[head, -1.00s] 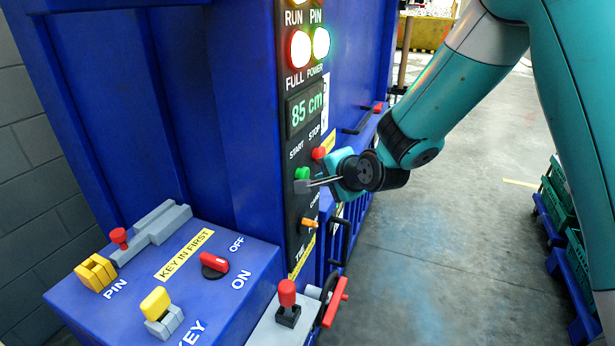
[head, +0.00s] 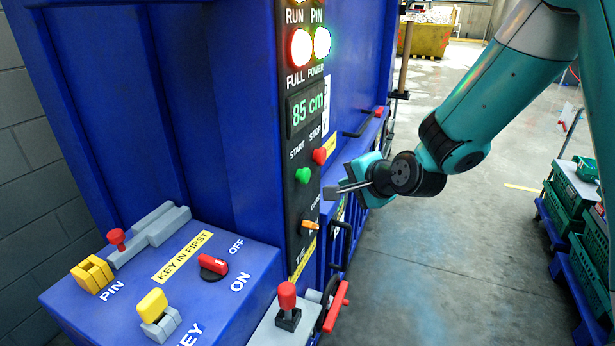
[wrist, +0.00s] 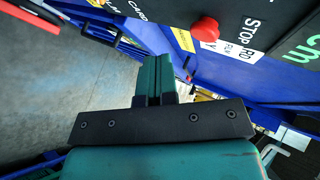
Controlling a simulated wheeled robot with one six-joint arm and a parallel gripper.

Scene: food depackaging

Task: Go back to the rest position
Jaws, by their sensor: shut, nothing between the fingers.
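My gripper (head: 340,190) is shut and empty in the head view. It hangs in the air just right of the dark control panel (head: 297,240), apart from the buttons. In the wrist view my gripper's closed fingers (wrist: 153,75) point past the machine's edge. The green start button (head: 303,175) and the red stop button (head: 319,156) are on the panel. The stop button also shows in the wrist view (wrist: 205,29). The display (head: 306,111) reads 85 cm.
A blue control box (head: 215,300) at the lower left carries a yellow key (head: 153,305), a red rotary switch (head: 212,265) and a yellow pin handle (head: 92,273). A red-knobbed lever (head: 287,297) stands at front. Green crates (head: 572,190) stand at right. The grey floor between is clear.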

